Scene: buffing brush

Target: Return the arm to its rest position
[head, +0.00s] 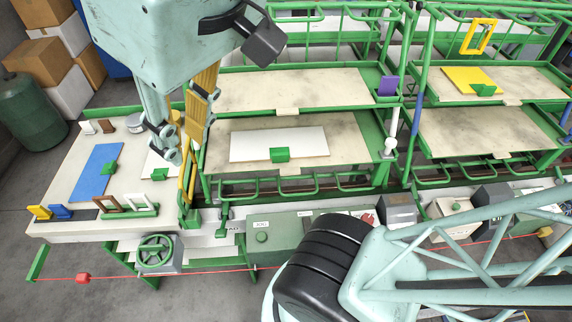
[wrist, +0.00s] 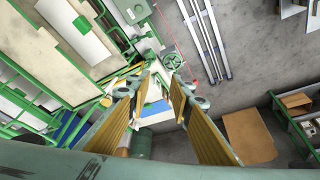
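My gripper (head: 180,144) hangs at the upper left of the head view, above the left work table (head: 60,222). Its two yellow-padded fingers are spread apart. In the wrist view the gripper (wrist: 158,88) also shows both fingers apart, with nothing held between them. A blue panel (wrist: 153,110) shows below, through the gap. The same blue panel (head: 95,172) lies on the work table in the head view, left of the fingers. A white panel beside it is partly hidden behind my gripper.
Green-framed shelves (head: 290,89) stand right of my gripper, with a white panel (head: 265,146) on the lower shelf. Small coloured holders line the table's front. A handwheel (head: 157,252) and a control box (head: 290,232) are in front. Cardboard boxes (head: 40,62) and a green drum (head: 33,112) stand left.

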